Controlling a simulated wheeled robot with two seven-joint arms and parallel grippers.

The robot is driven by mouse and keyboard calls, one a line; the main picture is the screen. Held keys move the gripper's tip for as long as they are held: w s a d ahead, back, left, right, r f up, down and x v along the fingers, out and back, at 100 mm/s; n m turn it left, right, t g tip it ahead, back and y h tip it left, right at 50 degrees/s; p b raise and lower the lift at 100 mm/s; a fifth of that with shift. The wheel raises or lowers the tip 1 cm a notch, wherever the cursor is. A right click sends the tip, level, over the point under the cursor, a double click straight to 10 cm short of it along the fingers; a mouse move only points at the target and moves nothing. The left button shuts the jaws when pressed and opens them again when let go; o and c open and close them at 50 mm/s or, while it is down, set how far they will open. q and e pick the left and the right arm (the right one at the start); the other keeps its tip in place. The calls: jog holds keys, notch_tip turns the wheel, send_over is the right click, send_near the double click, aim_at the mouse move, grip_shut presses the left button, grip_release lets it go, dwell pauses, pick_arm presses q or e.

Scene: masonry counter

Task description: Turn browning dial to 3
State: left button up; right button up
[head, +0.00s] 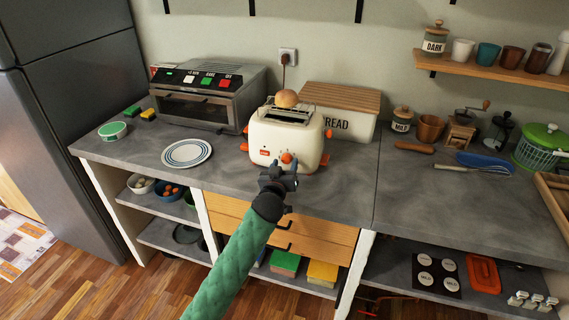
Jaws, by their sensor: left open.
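A cream toaster (262,135) with orange trim stands on the grey counter at the middle of the head view. Its front has an orange dial (286,158) and an orange label at lower left; I cannot read the dial's setting. A round bun (287,98) sits on top of the toaster at the slots. My left gripper (284,170), on the green-sleeved arm, is open right in front of the toaster, just below the dial. It hides the lower part of the toaster front; I cannot tell whether it touches the dial. My right gripper is not in view.
A toaster oven (205,100) stands to the left and a bread box (350,120) behind right. A striped plate (187,153) lies left of the toaster. Counter right of the toaster front is clear.

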pick_arm(q)
jog(key=shift+w, duration=0.15)
jog(key=c, duration=1)
